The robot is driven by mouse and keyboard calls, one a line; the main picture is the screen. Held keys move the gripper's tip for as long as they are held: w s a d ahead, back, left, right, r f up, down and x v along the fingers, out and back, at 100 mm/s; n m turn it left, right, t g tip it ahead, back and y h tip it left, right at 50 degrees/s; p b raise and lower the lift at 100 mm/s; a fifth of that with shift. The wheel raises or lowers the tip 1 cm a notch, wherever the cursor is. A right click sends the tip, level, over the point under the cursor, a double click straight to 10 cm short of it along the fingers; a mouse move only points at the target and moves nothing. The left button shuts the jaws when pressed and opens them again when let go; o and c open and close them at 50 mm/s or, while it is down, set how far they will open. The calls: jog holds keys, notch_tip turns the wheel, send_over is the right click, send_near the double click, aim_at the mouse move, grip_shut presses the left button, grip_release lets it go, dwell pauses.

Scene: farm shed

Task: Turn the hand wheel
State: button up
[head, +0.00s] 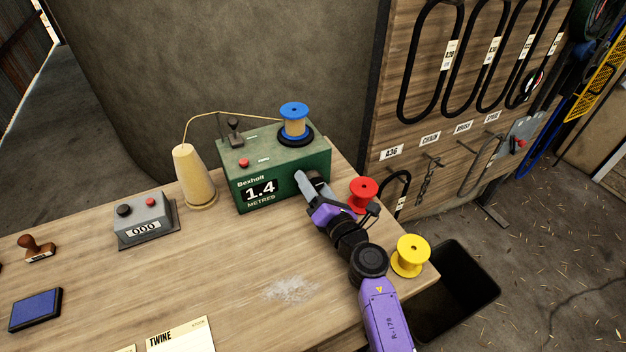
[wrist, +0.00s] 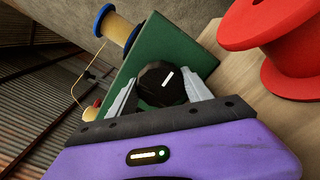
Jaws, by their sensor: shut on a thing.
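The hand wheel (wrist: 158,84) is a black round knob with a white mark, on the side of the green Bexholt machine (head: 287,178). In the head view my gripper hides most or all of it. My gripper (head: 306,180) is at the machine's right side. In the wrist view its two grey fingers (wrist: 160,90) are closed on the wheel from both sides. The machine's display reads 1.4 METRES. A blue spool (head: 294,112) with twine stands on top of the machine. A twine line runs from a tan cone (head: 193,172) over to the machine.
A red spool (head: 363,192) stands close beside my wrist, and a yellow spool (head: 411,253) near the bench's right edge. A grey counter box (head: 143,218) reads 000. A stamp (head: 38,248) and blue pad (head: 36,309) lie left. A black bin (head: 460,290) is below the right edge.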

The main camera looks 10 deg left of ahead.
jog(key=shift+m, duration=0.6)
jog(key=shift+d, duration=0.1)
jog(key=o, duration=1.4)
jog(key=shift+c, duration=0.2)
jog(key=shift+p, duration=0.3)
jog(key=p+v, duration=0.1)
jog(key=v, duration=0.6)
jog(key=shift+s+d+p, duration=0.2)
jog(key=shift+s+p, duration=0.1)
jog(key=shift+p, duration=0.05)
